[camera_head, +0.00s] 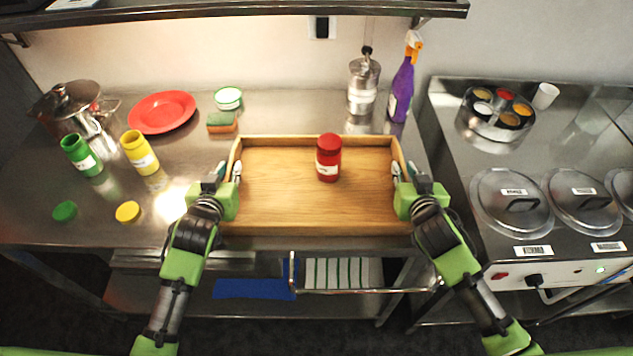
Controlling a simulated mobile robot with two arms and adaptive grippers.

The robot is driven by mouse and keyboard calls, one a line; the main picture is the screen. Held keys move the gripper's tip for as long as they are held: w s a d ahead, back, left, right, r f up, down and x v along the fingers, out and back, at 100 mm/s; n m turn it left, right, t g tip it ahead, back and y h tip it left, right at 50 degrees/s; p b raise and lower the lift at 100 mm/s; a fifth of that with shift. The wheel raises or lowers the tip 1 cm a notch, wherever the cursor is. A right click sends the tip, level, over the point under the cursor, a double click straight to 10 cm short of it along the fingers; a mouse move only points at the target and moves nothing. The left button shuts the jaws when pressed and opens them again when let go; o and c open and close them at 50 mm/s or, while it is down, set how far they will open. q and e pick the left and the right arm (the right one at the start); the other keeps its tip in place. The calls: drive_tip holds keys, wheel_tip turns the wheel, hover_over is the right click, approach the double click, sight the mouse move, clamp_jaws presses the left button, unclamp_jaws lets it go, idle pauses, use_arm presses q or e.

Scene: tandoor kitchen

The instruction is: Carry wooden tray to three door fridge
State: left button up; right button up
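The wooden tray (270,200) lies on the steel counter, near its front edge. A red jar with a red lid (328,158) stands upright in it, right of the middle. My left gripper (229,171) is at the tray's left wall, with its fingers either side of that wall. My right gripper (404,172) is at the tray's right wall in the same way. I cannot tell whether either gripper is closed tight on the wall. The three door fridge is not in view.
Left of the tray are a green bottle (81,155), a yellow bottle (139,153), two loose lids, a red plate (162,112), a sponge (222,122) and a pot (72,108). A purple spray bottle (404,80) stands behind. A lidded warmer (540,200) is at right; a shelf hangs above.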

use_arm(q)
clamp_jaws()
use_arm(e)
clamp_jaws()
use_arm(q)
drive_tip(key=shift+w+r, duration=0.1)
drive_tip(key=shift+r, duration=0.15)
use_arm(e)
drive_tip(key=shift+w+r, duration=0.1)
drive_tip(key=shift+r, duration=0.15)
